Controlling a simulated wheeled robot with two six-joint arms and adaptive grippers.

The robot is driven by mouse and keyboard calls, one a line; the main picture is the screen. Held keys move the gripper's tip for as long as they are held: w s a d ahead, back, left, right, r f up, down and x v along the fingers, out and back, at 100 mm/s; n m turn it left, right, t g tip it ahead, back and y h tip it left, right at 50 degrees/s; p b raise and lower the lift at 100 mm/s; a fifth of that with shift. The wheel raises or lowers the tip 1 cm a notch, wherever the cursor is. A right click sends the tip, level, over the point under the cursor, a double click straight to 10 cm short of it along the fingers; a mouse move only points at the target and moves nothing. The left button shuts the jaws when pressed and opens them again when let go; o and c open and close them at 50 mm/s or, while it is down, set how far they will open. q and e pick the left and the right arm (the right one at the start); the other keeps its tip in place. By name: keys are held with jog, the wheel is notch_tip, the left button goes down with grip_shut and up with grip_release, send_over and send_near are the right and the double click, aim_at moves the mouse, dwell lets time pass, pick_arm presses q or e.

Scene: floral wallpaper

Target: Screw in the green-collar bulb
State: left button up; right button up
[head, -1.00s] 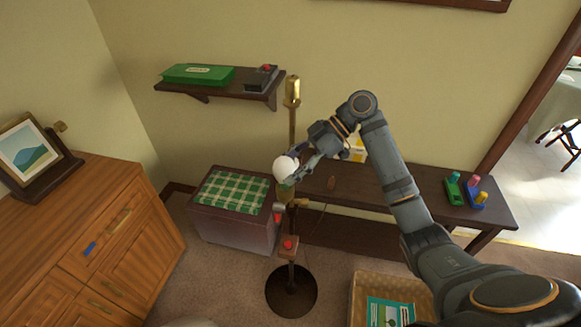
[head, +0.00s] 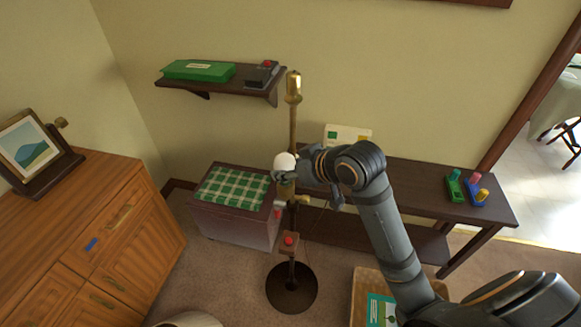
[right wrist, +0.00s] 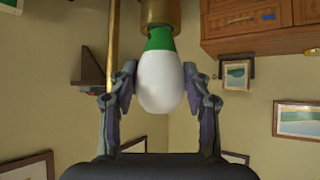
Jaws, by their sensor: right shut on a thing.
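The bulb has a white globe (head: 284,162) and a green collar, which shows in the right wrist view (right wrist: 159,40). The collar end meets the brass socket (right wrist: 160,11) of the floor lamp (head: 292,135); how deep it sits cannot be told. My right gripper (head: 300,166) comes in from the right. In the right wrist view its two fingers (right wrist: 161,85) are on either side of the white globe, shut on it. In the head view the gripper partly hides the bulb's side and the socket area. My left gripper is not in view.
The lamp's red button (head: 289,240) sits on its lower pole, above a dark round base (head: 291,302). A chest with a green checked cloth (head: 232,190) stands left of the lamp. A dark bench (head: 425,190) stands behind my right arm. A shelf (head: 225,86) hangs above.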

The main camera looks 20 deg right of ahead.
jog(key=shift+f, duration=0.1)
jog(key=o, duration=1.5)
